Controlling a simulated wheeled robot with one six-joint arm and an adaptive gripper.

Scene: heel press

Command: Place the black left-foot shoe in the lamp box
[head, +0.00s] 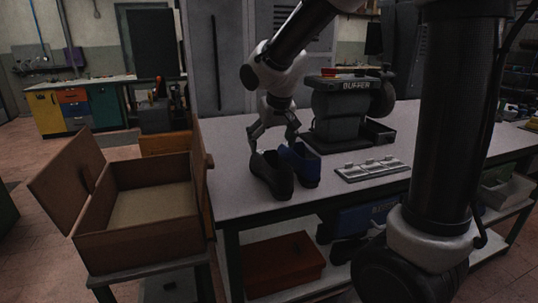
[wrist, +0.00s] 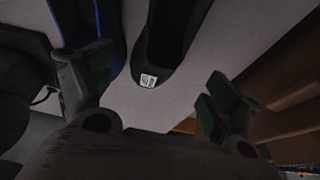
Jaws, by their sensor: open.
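A black shoe (head: 272,180) stands on the grey table, and a blue-and-black shoe (head: 304,168) stands close to its right. My gripper (head: 273,142) is open above the shoes, with its fingers spread near the black shoe's top. In the wrist view, the black shoe (wrist: 163,62) shows between and beyond the fingers, with a white label on its end. The blue shoe (wrist: 98,28) lies behind the left finger. Which foot each shoe fits is unclear. An open brown box (head: 145,242) stands left of the table; its visible floor looks empty and no lamp marking is readable.
A buffer machine (head: 345,112) stands behind the shoes, and a grey tray-like panel (head: 372,169) lies to their right. A red-brown box (head: 284,264) sits on the lower shelf. The box's raised flaps and the table edge border the gap between. The table's left front is clear.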

